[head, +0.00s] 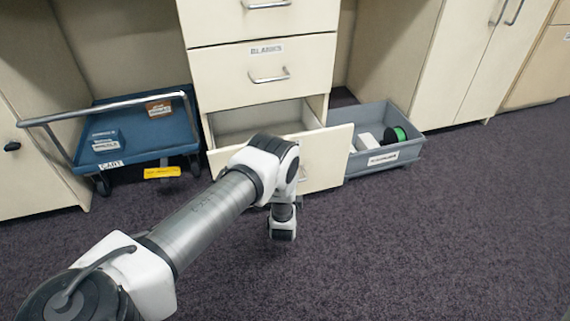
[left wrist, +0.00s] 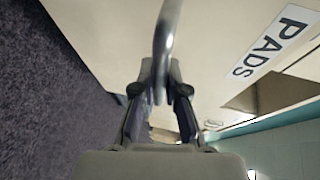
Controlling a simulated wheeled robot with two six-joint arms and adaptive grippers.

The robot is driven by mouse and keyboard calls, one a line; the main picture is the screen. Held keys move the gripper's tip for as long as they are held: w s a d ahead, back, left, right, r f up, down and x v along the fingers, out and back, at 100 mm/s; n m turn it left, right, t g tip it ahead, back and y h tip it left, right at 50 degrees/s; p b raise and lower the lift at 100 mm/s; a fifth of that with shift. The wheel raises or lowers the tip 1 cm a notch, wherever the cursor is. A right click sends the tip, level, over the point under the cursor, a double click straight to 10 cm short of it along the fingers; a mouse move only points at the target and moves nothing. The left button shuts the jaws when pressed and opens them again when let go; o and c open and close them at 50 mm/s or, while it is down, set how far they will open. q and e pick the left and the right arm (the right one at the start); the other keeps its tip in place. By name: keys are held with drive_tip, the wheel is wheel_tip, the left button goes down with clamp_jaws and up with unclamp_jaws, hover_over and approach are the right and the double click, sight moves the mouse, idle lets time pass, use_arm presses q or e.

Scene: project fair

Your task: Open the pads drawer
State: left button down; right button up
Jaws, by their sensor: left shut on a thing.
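The pads drawer (head: 330,142) is the lowest drawer of the cream cabinet and stands pulled out, its empty-looking inside showing behind the front panel. Its PADS label (left wrist: 268,42) shows in the left wrist view, sideways. The metal bar handle (left wrist: 165,35) of this drawer runs between the fingertips of my left gripper (left wrist: 160,72), which is shut on it. In the head view my left arm covers part of the drawer front and the handle, and the left gripper's fingers are hidden. My right gripper is in neither view.
The closed BLANKS drawer (head: 262,74) is directly above. A grey bin (head: 392,152) holding a white item and a green spool stands close to the drawer's right. Carpet in front is clear.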

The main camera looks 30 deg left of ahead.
use_arm(q)
drive_tip(key=s+d+p, duration=0.3)
drive_tip(key=s+d, duration=0.4)
drive_tip(key=d, duration=0.1)
drive_tip(key=shift+d, duration=0.15)
drive_tip(key=c, duration=1.2)
unclamp_jaws()
drive_tip(key=v, duration=1.2)
